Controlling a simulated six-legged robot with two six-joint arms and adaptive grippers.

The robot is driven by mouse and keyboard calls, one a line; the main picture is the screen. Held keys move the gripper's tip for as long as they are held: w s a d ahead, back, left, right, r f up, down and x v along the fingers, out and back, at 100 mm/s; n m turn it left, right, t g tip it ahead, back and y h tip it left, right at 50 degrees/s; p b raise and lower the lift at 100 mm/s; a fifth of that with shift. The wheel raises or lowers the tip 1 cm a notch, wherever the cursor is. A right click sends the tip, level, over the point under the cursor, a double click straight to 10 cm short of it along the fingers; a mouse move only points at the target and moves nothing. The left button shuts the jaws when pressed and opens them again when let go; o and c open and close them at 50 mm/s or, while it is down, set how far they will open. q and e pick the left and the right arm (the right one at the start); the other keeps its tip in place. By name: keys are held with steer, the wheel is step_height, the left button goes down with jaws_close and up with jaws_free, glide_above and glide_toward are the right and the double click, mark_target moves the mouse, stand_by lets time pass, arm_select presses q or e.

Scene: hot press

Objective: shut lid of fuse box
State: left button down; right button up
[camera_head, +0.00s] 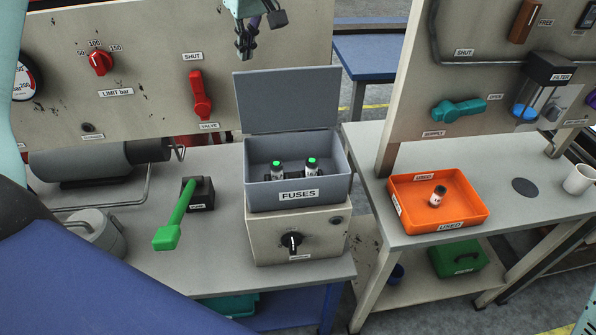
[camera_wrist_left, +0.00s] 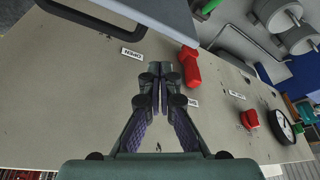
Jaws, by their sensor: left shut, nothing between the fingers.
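The grey fuse box (camera_head: 300,190) labelled FUSES stands on a beige control unit on the bench. Its flat grey lid (camera_head: 287,102) is open and stands upright at the back. Two fuses with green tops (camera_head: 311,166) show inside the box. My left gripper (camera_head: 243,50) is shut and empty, above the top edge of the lid near its left side. In the left wrist view, the shut gripper (camera_wrist_left: 159,72) points past a grey panel edge that looks like the lid (camera_wrist_left: 140,14). My right gripper is not in view.
A wall panel with a red valve handle (camera_head: 200,95) and a red knob (camera_head: 100,62) stands behind the bench. A green-handled lever (camera_head: 180,217) stands left of the box. An orange tray (camera_head: 464,203) with one fuse sits on the right table.

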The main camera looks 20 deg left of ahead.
mark_target(248, 76)
arm_select(q)
steer(key=shift+a, duration=0.1)
steer(key=shift+f+b, duration=1.8)
steer(key=shift+f, duration=1.45)
steer(key=shift+s, duration=0.1)
steer(key=shift+s, duration=0.1)
steer(key=shift+r, duration=0.1)
